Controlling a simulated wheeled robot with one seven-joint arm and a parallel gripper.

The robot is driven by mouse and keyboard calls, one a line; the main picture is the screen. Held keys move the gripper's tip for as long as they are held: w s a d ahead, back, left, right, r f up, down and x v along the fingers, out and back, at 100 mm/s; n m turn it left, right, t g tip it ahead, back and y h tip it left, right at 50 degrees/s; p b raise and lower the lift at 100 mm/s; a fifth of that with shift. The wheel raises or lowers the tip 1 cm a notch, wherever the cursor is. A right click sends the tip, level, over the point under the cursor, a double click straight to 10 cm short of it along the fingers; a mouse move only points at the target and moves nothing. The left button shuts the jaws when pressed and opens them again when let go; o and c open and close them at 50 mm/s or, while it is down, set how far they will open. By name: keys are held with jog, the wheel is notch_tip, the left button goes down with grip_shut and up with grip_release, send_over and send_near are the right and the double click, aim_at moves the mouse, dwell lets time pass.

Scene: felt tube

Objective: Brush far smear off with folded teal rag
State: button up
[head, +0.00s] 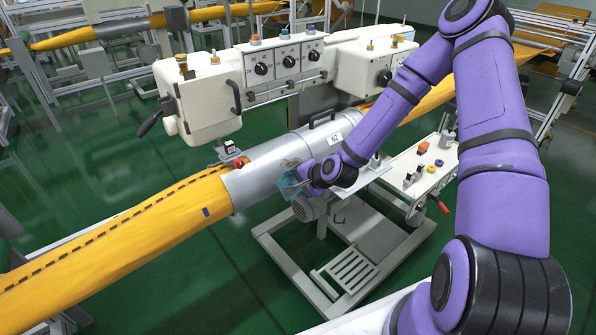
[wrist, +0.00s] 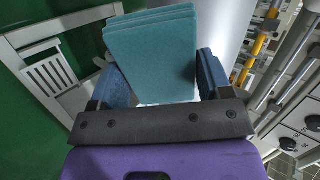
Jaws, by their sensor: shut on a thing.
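The folded teal rag (wrist: 152,55) fills the upper middle of the wrist view, its layers stacked. My gripper (wrist: 158,82) is shut on it, with a blue finger on each side. In the head view the rag (head: 289,186) is at the lower front side of the grey metal cylinder (head: 262,178), by my gripper (head: 303,180). A brownish smear (head: 289,163) shows on the cylinder just above the rag. I cannot tell whether the rag touches the cylinder. Any other smear is not discernible.
A yellow felt tube (head: 125,235) runs through the cylinder. A white control housing (head: 285,65) with dials stands behind it. A black handle (head: 322,117) sticks up from the cylinder. A white side table (head: 425,165) with small coloured parts is at the right. Green floor lies in front.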

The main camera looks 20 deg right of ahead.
aim_at(281, 169)
jog(key=r+t, duration=0.1)
jog(key=r+m+h, duration=0.1)
jog(key=r+m+t, duration=0.1)
jog(key=r, duration=0.1)
jog(key=shift+w+d+t, duration=0.2)
jog(key=shift+d+t, duration=0.05)
jog(key=shift+t, duration=0.05)
jog(key=shift+x, duration=2.9)
jog(key=shift+x, duration=0.9)
jog(key=shift+d+f, duration=0.1)
jog(key=shift+d, duration=0.15)
jog(key=shift+w+d, duration=0.5)
jog(key=shift+d, duration=1)
jog(key=shift+w+d, duration=0.5)
jog(key=shift+d, duration=1)
jog(key=shift+w+d, duration=0.5)
jog(key=shift+d, duration=1)
jog(key=shift+d+h, duration=0.3)
jog(key=shift+c, duration=1.1)
jog(key=shift+a, duration=0.15)
